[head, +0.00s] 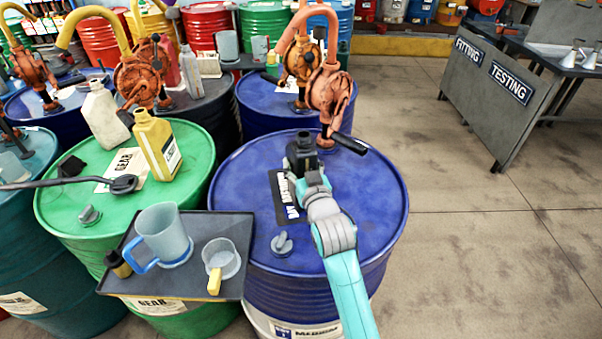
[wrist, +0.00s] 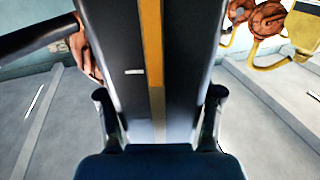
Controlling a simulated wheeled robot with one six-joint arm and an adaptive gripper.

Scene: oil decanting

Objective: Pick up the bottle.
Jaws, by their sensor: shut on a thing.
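A dark bottle (head: 303,142) with a short neck stands on or just above the blue drum (head: 235,185), below the rust-coloured pump. In the wrist view the bottle (wrist: 120,50) fills the middle, dark with an orange stripe down its face. My gripper (head: 304,172) reaches it from the near side. In the wrist view the gripper (wrist: 158,105) has one finger on each side of the bottle, shut on it. The bottle's base is hidden by my gripper and arm in the head view, so I cannot tell if it touches the drum.
The hand pump (head: 330,90) and its black handle (head: 347,143) are close to the bottle. A tray (head: 190,290) with a blue-handled jug (head: 163,232) and a measuring cup (head: 222,256) is at the left. A yellow bottle (head: 157,145) stands on the green drum (head: 60,200).

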